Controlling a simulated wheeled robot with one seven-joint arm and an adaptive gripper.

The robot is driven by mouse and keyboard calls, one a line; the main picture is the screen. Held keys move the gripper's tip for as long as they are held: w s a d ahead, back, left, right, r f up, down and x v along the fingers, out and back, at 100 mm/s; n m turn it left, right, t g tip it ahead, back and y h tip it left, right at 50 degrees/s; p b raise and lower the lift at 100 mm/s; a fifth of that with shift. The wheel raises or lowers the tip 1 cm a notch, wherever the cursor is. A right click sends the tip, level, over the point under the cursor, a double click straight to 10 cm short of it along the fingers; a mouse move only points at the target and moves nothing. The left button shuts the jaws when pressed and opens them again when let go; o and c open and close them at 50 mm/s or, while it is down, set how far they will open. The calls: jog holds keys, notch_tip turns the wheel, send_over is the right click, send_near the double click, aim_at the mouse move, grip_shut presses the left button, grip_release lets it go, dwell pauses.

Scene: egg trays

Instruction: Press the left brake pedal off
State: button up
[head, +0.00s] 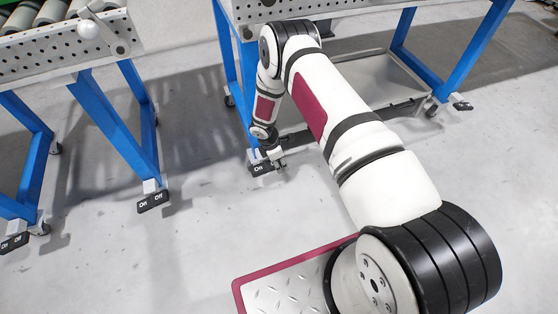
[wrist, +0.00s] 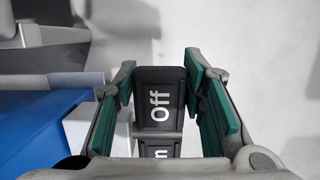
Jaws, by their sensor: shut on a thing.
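The brake pedal (head: 260,169) is a black rocker at the foot of a blue leg of the middle cart. Its "On" half shows in the head view, and my gripper (head: 278,163) covers the other half. In the wrist view the pedal's "Off" half (wrist: 159,104) lies between the two green-padded fingers of my gripper (wrist: 163,85). The fingers are shut on the pedal's sides. Part of the "On" half shows below it, cut off by the gripper's body. I cannot tell the pedal's tilt.
A second cart (head: 60,60) stands at the left, with "On/Off" pedals (head: 153,202) and (head: 14,243) at its feet. A blue leg (wrist: 35,125) is close to my gripper in the wrist view. The grey floor (head: 150,270) in front is clear.

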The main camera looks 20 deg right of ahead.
jog(key=shift+d+f+y, duration=0.15)
jog(key=shift+f+y, duration=0.3)
jog(key=shift+y, duration=0.65)
jog(key=shift+f+y+b, duration=0.3)
jog(key=shift+f+y, duration=0.15)
jog(key=shift+y, duration=0.55)
jog(key=shift+a, duration=0.2)
jog(key=o, duration=1.2)
jog(key=shift+c, duration=0.2)
notch_tip(320, 180, up, 12)
jog(key=d, duration=0.1)
jog(key=shift+d, duration=0.35)
jog(key=shift+f, duration=0.15)
